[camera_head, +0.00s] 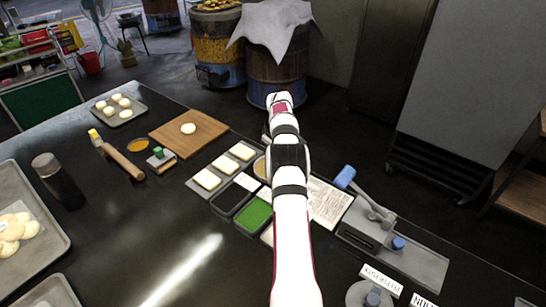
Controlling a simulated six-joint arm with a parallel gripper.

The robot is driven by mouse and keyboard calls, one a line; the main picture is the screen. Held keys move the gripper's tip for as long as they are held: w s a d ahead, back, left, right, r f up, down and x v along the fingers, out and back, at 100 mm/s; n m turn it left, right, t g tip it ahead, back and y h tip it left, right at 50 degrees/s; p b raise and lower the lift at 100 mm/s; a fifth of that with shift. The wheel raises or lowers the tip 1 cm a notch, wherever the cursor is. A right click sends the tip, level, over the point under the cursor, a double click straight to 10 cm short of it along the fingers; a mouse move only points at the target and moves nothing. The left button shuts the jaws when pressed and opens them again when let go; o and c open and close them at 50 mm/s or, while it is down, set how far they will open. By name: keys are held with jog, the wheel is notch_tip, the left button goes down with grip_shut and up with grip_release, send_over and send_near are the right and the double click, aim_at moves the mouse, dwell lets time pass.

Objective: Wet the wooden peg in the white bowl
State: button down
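My white arm reaches up the middle of the camera_head view and hides part of the black table (130,235). My gripper does not show. I cannot make out a wooden peg for certain. No clear white bowl shows either. A wooden rolling pin (122,161) lies at the left of the table.
A wooden board (207,123) holds a dough piece (188,128). A tray (125,117) of dough pieces stands at the far left. Green and dark containers (254,214) stand beside my arm. A dark bottle (57,181) stands upright at left. A grey tray (427,268) lies right.

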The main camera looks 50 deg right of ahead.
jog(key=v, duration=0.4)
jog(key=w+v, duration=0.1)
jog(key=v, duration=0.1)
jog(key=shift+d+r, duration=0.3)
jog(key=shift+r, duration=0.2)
